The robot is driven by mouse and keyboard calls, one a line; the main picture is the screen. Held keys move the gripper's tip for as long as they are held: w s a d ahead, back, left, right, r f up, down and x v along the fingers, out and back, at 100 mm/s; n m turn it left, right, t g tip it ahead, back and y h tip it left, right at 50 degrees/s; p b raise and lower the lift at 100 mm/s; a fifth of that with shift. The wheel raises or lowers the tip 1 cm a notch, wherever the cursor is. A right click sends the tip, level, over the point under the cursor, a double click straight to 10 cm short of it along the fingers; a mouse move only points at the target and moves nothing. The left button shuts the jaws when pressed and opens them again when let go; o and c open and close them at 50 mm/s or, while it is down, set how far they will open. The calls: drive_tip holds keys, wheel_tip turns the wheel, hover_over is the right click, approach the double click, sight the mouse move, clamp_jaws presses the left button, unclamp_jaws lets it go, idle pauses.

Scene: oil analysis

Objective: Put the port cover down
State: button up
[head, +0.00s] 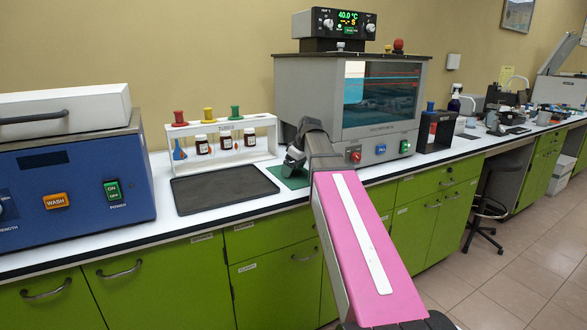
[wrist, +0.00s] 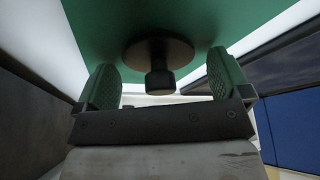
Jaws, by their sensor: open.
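A dark round piece with a short knob, which looks like the port cover (wrist: 158,50), rests on a green mat (wrist: 90,25) in the wrist view. My gripper (wrist: 163,68) is open, with one green-padded finger on each side of the knob. Clear gaps show between the knob and both fingers. In the head view my gripper (head: 294,160) is low over the green mat (head: 292,182), in front of the grey oven. The cover is hidden there behind my gripper and arm.
The grey oven (head: 300,95) stands right behind my gripper. A white rack (head: 245,148) with several bottles stands to the left, behind a mostly bare dark tray (head: 222,190). A blue washer (head: 75,190) is at far left. The counter's front edge is close.

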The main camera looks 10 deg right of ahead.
drive_tip(key=v, duration=1.2)
drive_tip(key=shift+c, duration=0.3)
idle(0.9)
